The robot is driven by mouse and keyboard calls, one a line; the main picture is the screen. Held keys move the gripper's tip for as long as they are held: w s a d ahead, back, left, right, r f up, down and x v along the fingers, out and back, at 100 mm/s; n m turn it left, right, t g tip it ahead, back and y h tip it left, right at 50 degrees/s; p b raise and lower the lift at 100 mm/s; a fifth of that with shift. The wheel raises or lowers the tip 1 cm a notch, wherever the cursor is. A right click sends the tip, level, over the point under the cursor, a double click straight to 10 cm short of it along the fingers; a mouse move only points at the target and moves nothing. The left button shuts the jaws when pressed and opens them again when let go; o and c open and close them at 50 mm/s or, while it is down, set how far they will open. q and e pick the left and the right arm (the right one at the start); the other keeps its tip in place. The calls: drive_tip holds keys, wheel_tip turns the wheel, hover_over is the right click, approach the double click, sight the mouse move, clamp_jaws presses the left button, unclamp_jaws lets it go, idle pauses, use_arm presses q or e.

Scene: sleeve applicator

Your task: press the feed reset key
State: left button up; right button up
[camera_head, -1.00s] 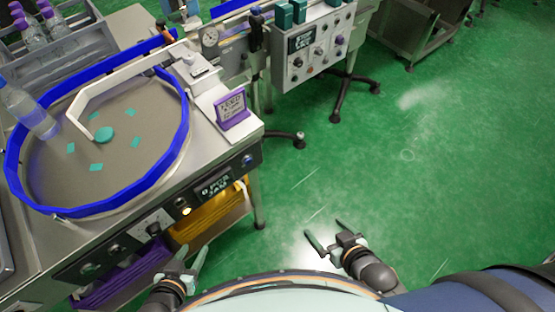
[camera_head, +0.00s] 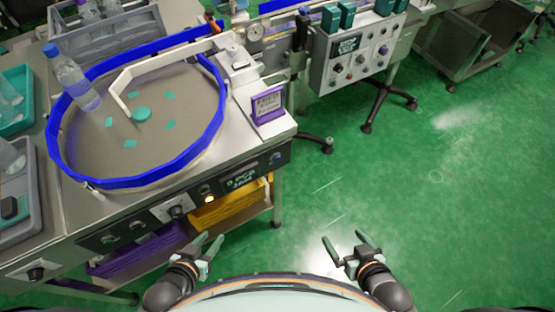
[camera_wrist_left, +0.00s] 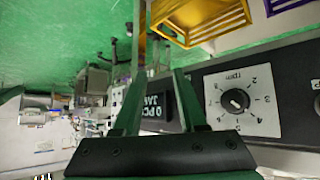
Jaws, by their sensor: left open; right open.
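The feed station's front panel (camera_head: 150,222) carries a dark display (camera_head: 243,178) with pale text, a lit yellowish button (camera_head: 209,199), a blue-ringed button (camera_head: 275,158) and several knobs. I cannot read which control is the feed reset key. A purple-framed sign (camera_head: 268,105) with "FEED" on its top line stands above the panel. My left gripper (camera_head: 209,243) is open and empty, in front of and below the panel. In the left wrist view its open fingers (camera_wrist_left: 158,85) point towards the display (camera_wrist_left: 160,106), beside the rpm dial (camera_wrist_left: 236,100). My right gripper (camera_head: 343,238) is open and empty over the floor.
A blue-rimmed round bowl (camera_head: 140,183) with teal pieces tops the station, with a bottle (camera_head: 75,80) at its rim. A yellow crate (camera_head: 228,207) and a purple crate (camera_head: 140,255) sit below. A grey control box (camera_head: 358,58) stands behind. Floor (camera_head: 400,190) at right is clear.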

use_arm(q)
clamp_jaws()
idle(1.4)
